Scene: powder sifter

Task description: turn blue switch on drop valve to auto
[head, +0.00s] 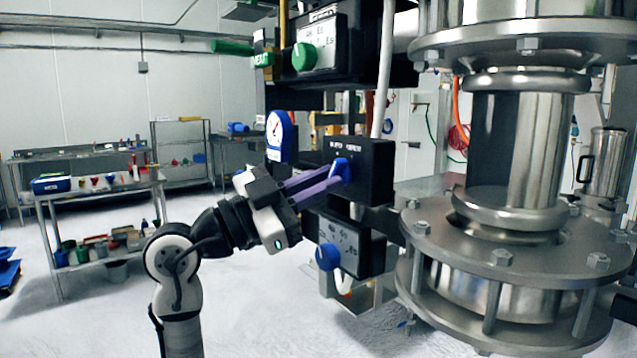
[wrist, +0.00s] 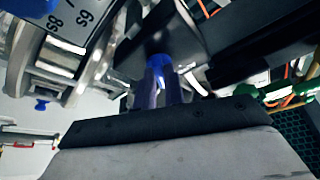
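A blue switch (head: 341,168) is on the front of a black box (head: 375,172) in the middle of the head view. White lettering above it is too small to read surely. My gripper (head: 335,176) reaches it from the left with two long purple fingers. The fingertips are at the switch and a narrow gap lies between them. In the wrist view the blue switch (wrist: 158,62) shows at the tips of my gripper (wrist: 160,72), with the fingers close together on it. The fingers partly hide the switch, so its pointed setting is unclear.
A lower box carries another blue knob (head: 328,257), and an upper box has a green knob (head: 304,56). A round blue gauge (head: 280,135) sits just left of the middle box. The large steel vessel (head: 510,240) stands close on the right. Open floor lies left, before shelves.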

